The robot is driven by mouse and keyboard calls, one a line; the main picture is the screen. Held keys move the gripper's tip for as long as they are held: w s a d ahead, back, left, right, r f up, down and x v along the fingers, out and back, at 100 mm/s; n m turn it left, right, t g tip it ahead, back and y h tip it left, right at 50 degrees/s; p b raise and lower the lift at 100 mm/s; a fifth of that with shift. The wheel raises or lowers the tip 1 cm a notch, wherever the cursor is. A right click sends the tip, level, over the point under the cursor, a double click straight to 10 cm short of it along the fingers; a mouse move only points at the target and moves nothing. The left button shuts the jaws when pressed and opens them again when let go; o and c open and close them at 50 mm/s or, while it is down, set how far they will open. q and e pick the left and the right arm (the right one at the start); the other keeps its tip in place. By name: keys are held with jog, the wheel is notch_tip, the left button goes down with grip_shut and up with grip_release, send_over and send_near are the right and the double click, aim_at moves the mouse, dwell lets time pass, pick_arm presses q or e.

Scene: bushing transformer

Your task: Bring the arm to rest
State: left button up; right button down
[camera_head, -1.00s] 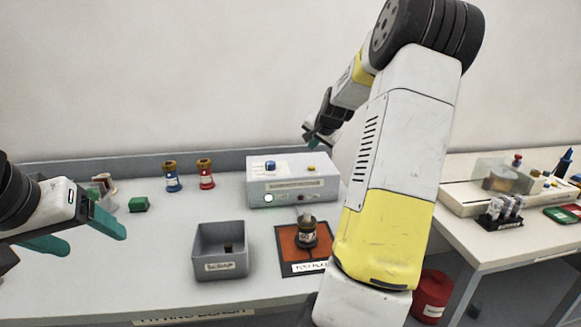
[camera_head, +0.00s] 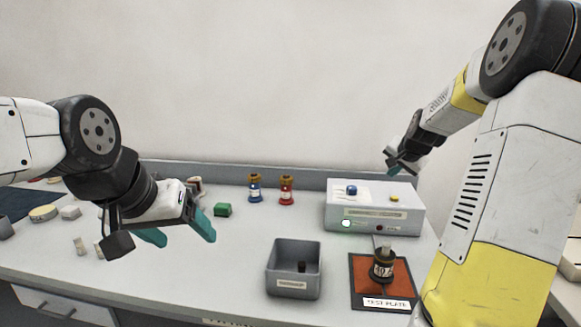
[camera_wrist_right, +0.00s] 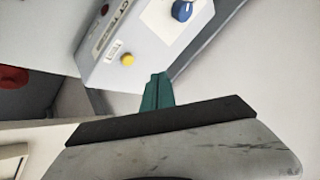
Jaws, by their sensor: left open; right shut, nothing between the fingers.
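My left gripper (camera_head: 182,232) is open and empty, its teal fingers hanging over the left part of the bench. My right gripper (camera_head: 392,168) is raised above the right part of the grey tester box (camera_head: 376,213). In the right wrist view its teal fingers (camera_wrist_right: 157,90) are shut together with nothing between them. The box's yellow button (camera_wrist_right: 127,60) and blue knob (camera_wrist_right: 184,9) lie beyond the fingers there. A dark bushing (camera_head: 383,265) stands upright on the orange test plate (camera_head: 362,268) in front of the box.
A grey scrap bin (camera_head: 293,284) holding a small dark piece stands left of the plate. Small pale parts (camera_head: 70,212) lie at left. The wall is close behind the bench.

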jog(key=s+a+r+n+g+y, duration=0.1)
jog(key=s+a+r+n, duration=0.2)
jog(key=s+a, duration=0.5)
jog(key=s+a+r+n, duration=0.3)
jog(key=s+a+r, duration=0.1)
jog(key=s+a, duration=0.4)
jog(key=s+a+f+n+y, duration=0.1)
jog(key=s+a, duration=0.3)
jog(key=s, duration=0.4)
jog(key=s+a+f+n+g+y, duration=0.1)
jog(key=s+a+n, duration=0.2)
jog(key=s, duration=0.6)
jog(key=shift+s+a+f+g, duration=0.15)
jog(key=shift+a+f+g, duration=0.15)
jog(key=shift+a, duration=0.5)
